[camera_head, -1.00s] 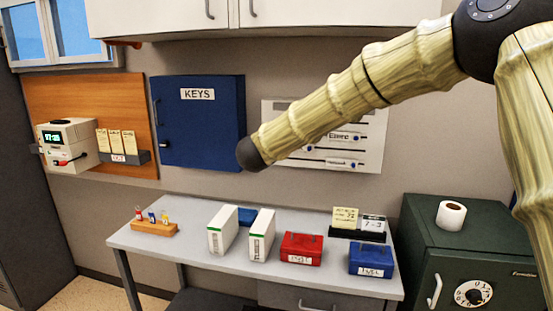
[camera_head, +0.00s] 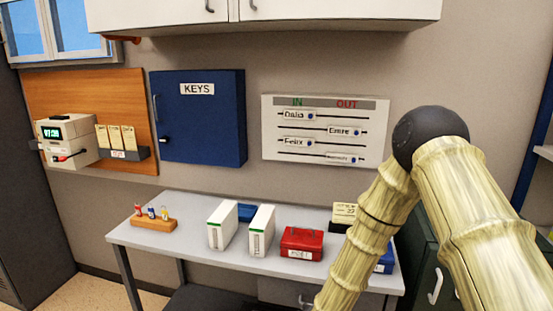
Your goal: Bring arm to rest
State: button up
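My arm (camera_head: 452,190) shows at the right of the head view as pale, bamboo-like links joined by a dark elbow. The elbow is in front of the wall, just right of the IN/OUT board. From it one link slopes down and to the left, crossing in front of the desk's right part, and leaves the picture at the bottom edge. My gripper is below the picture and cannot be seen. The arm hides most of a blue box (camera_head: 385,262) and part of a card stand (camera_head: 344,214) on the desk.
The grey desk (camera_head: 185,252) bears a wooden block (camera_head: 154,224) with small coloured items, two white binders (camera_head: 261,231) and a red box (camera_head: 301,243). A blue KEYS cabinet (camera_head: 199,125) and the IN/OUT board (camera_head: 324,130) hang behind. A green safe (camera_head: 420,262) stands right, partly hidden.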

jog(key=s+d+f+n+g, duration=0.35)
jog(key=s+f, duration=0.55)
jog(key=s, duration=0.3)
jog(key=s+d+f+n+g, duration=0.1)
jog(key=s+d+f, duration=0.1)
jog(key=s, duration=0.8)
jog(key=s+d+f+n+g, duration=0.1)
jog(key=s+d+f+g, duration=0.1)
jog(key=s, duration=0.7)
jog(key=s+d+f+n+g+b, duration=0.1)
jog(key=s+d+f+n+g, duration=0.1)
jog(key=s, duration=0.8)
jog(key=d+f, duration=0.1)
jog(key=d, duration=0.1)
jog(key=shift+s+d+f+y, duration=0.3)
jog(key=shift+f, duration=0.1)
